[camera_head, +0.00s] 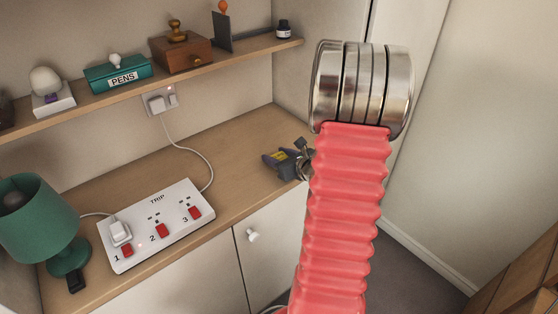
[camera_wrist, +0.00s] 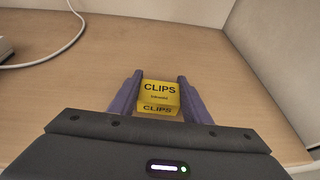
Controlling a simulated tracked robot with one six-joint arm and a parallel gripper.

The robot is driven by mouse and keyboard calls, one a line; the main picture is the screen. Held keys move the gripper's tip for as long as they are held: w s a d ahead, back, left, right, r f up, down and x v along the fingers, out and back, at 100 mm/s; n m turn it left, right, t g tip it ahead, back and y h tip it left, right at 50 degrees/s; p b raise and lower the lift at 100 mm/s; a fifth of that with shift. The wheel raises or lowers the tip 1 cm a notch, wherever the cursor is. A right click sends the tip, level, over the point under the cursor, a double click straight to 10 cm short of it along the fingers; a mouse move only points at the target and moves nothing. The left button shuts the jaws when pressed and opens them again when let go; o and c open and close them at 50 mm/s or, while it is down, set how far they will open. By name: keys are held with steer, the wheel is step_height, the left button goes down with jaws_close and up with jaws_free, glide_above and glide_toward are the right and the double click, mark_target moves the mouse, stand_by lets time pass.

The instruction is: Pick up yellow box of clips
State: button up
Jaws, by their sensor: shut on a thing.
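The yellow box of clips (camera_wrist: 159,94) sits between the two purple fingers of my gripper (camera_wrist: 158,88) in the wrist view. The word CLIPS shows on its top and on its near side. The fingers are shut on its left and right sides. In the head view, my gripper (camera_head: 283,162) is low over the right end of the wooden desk, and a small yellow patch of the box (camera_head: 279,155) shows at it. My red arm hides part of the wrist there. I cannot tell whether the box touches the desk.
A white power strip (camera_head: 157,226) and a green lamp (camera_head: 38,222) stand on the desk to the left. A white cable (camera_head: 203,160) runs to the wall socket. A shelf (camera_head: 226,67) above holds a teal pens box (camera_head: 117,74) and a wooden box (camera_head: 181,56). A wall bounds the right.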

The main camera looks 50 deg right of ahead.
mark_target(276, 155)
steer(key=shift+c, duration=1.1)
step_height(276, 155, up, 10)
stand_by(0.4)
